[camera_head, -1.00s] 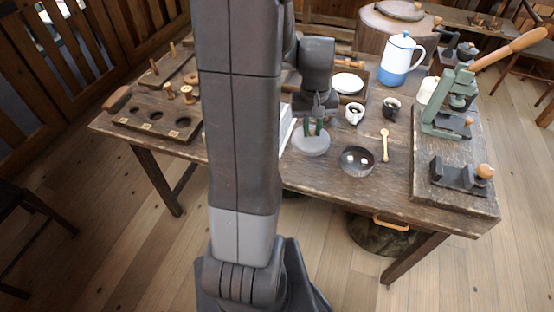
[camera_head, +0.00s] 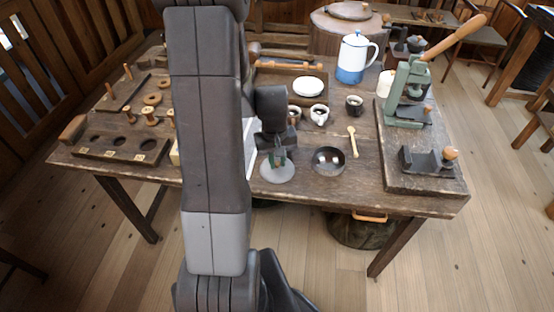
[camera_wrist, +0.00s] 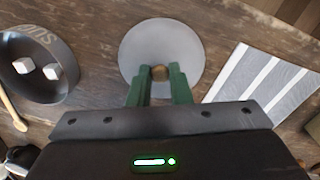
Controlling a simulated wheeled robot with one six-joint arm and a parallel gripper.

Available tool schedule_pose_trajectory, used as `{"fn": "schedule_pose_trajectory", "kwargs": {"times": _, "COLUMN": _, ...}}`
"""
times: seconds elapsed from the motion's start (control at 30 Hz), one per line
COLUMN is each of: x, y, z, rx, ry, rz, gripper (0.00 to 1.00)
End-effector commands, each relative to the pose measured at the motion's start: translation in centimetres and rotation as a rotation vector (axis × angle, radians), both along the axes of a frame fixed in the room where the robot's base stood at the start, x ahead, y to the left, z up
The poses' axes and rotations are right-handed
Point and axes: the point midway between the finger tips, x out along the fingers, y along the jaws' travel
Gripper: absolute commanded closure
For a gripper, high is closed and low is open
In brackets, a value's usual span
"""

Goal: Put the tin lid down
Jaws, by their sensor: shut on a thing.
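The tin lid is a round grey disc with a small brown knob. In the wrist view the lid (camera_wrist: 140,47) lies beyond my green fingers, with its knob (camera_wrist: 160,73) between the fingertips. My gripper (camera_wrist: 160,75) is shut on the knob. In the head view my gripper (camera_head: 277,158) points down over the lid (camera_head: 276,174), near the front edge of the table. The lid looks level and close to the tabletop; I cannot tell whether it touches. A dark bowl (camera_head: 328,160) holding white cubes stands just right of the lid, apart from it; the bowl also shows in the wrist view (camera_wrist: 70,75).
A striped white panel (camera_wrist: 265,80) lies close to the lid. A wooden spoon (camera_head: 353,142), mugs (camera_head: 318,115) and a green press (camera_head: 408,95) stand to the right. A holed wooden rack (camera_head: 120,145) is at left. Bare tabletop (camera_head: 300,192) shows in front.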

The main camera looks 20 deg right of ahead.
Motion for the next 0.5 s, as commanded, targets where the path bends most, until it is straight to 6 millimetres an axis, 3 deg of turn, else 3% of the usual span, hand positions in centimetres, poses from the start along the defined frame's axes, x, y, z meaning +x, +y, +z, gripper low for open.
{"fn": "schedule_pose_trajectory", "kwargs": {"times": 0.3, "x": 0.01, "y": 0.0, "z": -0.42, "rx": 0.0, "ry": 0.0, "rz": 0.0, "gripper": 1.0}}
{"fn": "schedule_pose_trajectory", "kwargs": {"times": 0.33, "x": 0.01, "y": 0.0, "z": -0.26, "rx": 0.0, "ry": 0.0, "rz": 0.0, "gripper": 0.76}}
{"fn": "schedule_pose_trajectory", "kwargs": {"times": 0.4, "x": 0.01, "y": -0.01, "z": -0.22, "rx": 0.0, "ry": 0.0, "rz": 0.0, "gripper": 0.62}}
{"fn": "schedule_pose_trajectory", "kwargs": {"times": 0.5, "x": 0.01, "y": -0.01, "z": -0.22, "rx": 0.0, "ry": 0.0, "rz": 0.0, "gripper": 0.61}}
